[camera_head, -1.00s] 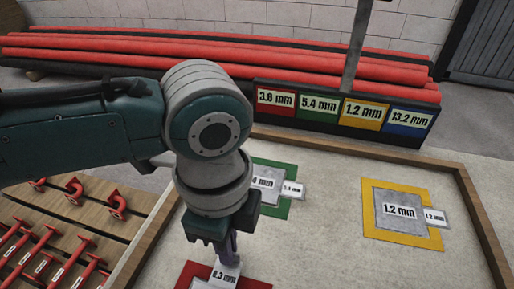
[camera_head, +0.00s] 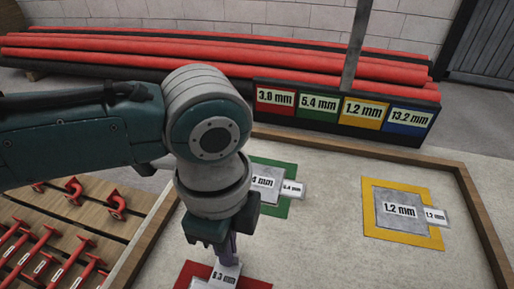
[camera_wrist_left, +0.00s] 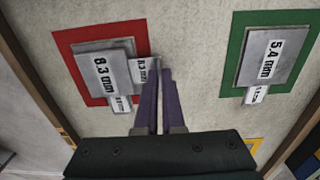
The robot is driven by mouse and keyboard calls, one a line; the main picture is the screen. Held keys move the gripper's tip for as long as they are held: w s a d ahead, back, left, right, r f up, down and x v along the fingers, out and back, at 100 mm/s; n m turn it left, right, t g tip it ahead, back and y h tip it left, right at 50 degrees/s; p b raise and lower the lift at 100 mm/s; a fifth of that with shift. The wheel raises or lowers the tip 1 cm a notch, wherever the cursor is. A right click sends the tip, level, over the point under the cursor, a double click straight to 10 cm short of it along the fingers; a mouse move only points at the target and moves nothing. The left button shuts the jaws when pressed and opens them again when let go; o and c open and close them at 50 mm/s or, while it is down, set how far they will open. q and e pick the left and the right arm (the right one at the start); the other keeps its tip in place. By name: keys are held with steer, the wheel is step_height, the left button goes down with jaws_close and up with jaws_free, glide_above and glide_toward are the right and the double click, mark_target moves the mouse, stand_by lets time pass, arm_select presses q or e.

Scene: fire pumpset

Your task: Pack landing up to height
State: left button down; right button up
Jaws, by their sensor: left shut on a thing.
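My left gripper (camera_head: 230,259) points down, its purple fingers (camera_wrist_left: 158,82) shut on the small tab (camera_wrist_left: 143,71) of a grey plate marked 8.3 mm (camera_wrist_left: 103,72). That plate is over the red-bordered landing (camera_wrist_left: 68,45), askew to it; whether it rests flat I cannot tell. Another labelled tab (camera_wrist_left: 121,104) shows at its lower edge. The green-bordered landing (camera_head: 283,208) carries a 5.4 mm plate (camera_wrist_left: 267,57) with a side tab. The yellow-bordered landing (camera_head: 400,239) carries a 1.2 mm plate (camera_head: 400,211). My right gripper is not in view.
A sign board (camera_head: 344,114) behind the table shows red, green, yellow and blue labels, the blue one 13.2 mm. A raised wooden rim (camera_head: 481,222) edges the table. Red pipes (camera_head: 120,52) lie behind; red fittings (camera_head: 75,187) lie on boards at left.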

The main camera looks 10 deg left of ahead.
arm_select(q)
steer(key=shift+f, duration=0.3)
steer(key=c, duration=0.9)
jaws_free()
steer(key=shift+c, duration=0.2)
step_height(320, 180, up, 10)
steer(key=p, duration=0.3)
